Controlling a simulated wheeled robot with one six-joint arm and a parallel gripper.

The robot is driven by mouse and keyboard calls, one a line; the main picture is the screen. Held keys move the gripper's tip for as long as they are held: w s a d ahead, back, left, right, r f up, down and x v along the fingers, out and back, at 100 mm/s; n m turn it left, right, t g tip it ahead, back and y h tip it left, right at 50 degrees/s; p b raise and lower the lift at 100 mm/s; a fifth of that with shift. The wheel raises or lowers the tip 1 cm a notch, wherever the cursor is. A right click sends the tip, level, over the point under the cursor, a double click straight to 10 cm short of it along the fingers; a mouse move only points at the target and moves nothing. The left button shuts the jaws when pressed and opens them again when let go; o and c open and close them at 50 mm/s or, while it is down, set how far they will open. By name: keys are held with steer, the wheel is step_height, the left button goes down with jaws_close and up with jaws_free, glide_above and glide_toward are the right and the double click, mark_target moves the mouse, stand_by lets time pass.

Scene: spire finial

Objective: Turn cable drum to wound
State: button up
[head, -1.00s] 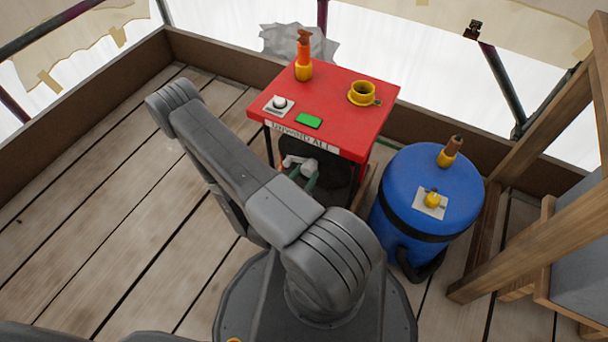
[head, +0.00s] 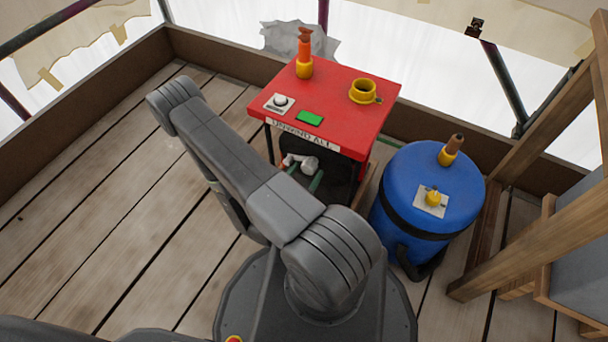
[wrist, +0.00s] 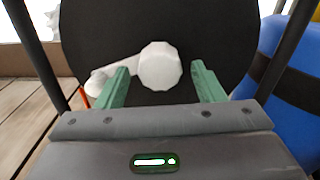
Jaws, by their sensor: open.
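The cable drum is the black round disc (wrist: 90,30) under the red table, and it also shows in the head view (head: 335,172). A pale crank arm (wrist: 112,73) crosses its face, with a white faceted knob (wrist: 160,66) at its right end. The knob also shows in the head view (head: 310,163). My gripper (wrist: 162,72) is open, its green fingers on either side of the knob with gaps to both. In the head view my gripper (head: 303,176) is partly hidden under the table's front edge.
A blue barrel (head: 415,185) stands close on the right. Table legs flank my gripper. The left floor is clear.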

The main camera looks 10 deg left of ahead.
steer(key=shift+s, duration=0.1)
steer(key=p+v, duration=0.2)
steer(key=v, duration=1.1)
steer(key=shift+s+p, duration=0.3)
steer(key=shift+a, duration=0.1)
